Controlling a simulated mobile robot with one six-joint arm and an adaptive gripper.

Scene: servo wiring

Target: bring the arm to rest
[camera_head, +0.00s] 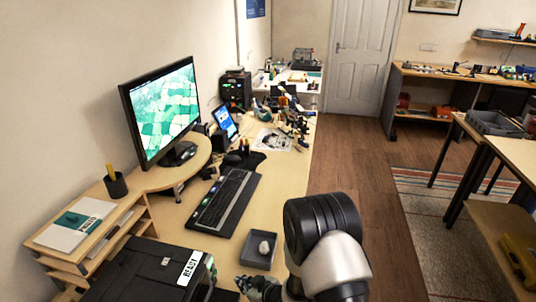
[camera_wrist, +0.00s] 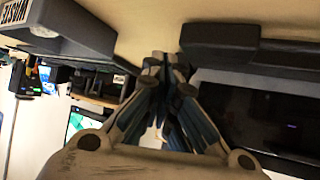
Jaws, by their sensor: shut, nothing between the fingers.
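My arm (camera_head: 325,245) reaches in from the bottom of the head view, in front of the desk's right edge. My gripper (camera_head: 257,287) shows there only as a small dark part low over the desk, between the READY box and the arm. In the wrist view the fingers of my gripper (camera_wrist: 163,62) come together at their tips, with nothing seen between them. The picture there is upside down, with the desk top (camera_wrist: 150,15) along the upper edge. Nothing clearly touches the fingertips.
A dark box labelled READY (camera_head: 125,275) stands left of my gripper. A small grey tray (camera_head: 272,261) with a pale lump lies just behind it. A keyboard (camera_head: 225,200) and a monitor (camera_head: 165,110) are farther back. Bare floor (camera_head: 350,170) lies right of the desk.

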